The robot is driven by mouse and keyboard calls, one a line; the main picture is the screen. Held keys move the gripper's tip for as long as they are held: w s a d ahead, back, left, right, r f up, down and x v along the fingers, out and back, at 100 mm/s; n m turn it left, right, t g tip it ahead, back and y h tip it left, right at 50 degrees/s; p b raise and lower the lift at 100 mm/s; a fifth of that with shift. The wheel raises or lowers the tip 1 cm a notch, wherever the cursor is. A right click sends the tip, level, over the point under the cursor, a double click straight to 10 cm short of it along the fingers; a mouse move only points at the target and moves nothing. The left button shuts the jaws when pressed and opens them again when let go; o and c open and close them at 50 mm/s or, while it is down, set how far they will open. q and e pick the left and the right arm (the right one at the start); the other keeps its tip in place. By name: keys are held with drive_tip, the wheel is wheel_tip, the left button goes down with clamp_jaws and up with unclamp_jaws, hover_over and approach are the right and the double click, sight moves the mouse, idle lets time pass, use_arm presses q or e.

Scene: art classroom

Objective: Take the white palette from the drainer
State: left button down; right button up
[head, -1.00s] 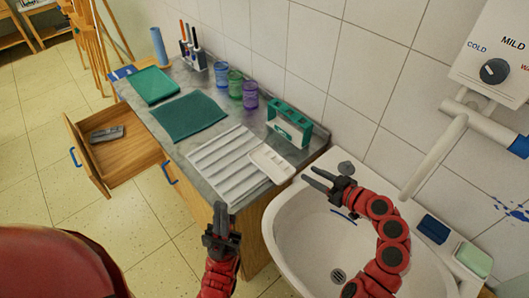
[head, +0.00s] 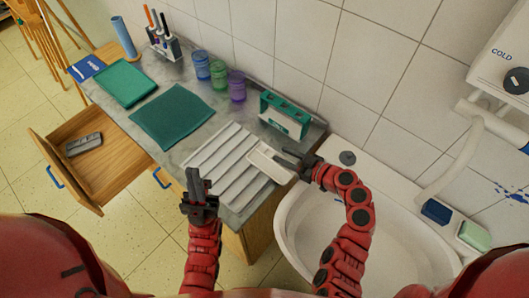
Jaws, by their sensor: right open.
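The white palette (head: 264,166) is a small white tray with shallow wells. It lies at the right end of the ribbed grey-white drainer (head: 218,158) on the counter. My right gripper (head: 287,158) is open, with its fingers at the palette's right end; I cannot tell whether they touch it. My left gripper (head: 197,182) is in front of the counter's front edge, apart from the palette, with its fingers pointing up. Its opening is not clear from this angle.
A green holder (head: 285,116) stands behind the palette, by the wall. The sink (head: 400,228) is at the right. Blue, green and purple jars (head: 237,87) stand at the back. A dark green cloth (head: 172,115) lies left of the drainer. An open drawer (head: 108,165) juts out at the left.

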drive_tip(key=shift+s+d+r, duration=0.15)
drive_tip(key=shift+s+d, duration=0.15)
drive_tip(key=shift+s, duration=0.05)
drive_tip(key=shift+c, duration=0.3)
drive_tip(key=shift+w+a, duration=0.1)
clamp_jaws()
idle(0.8)
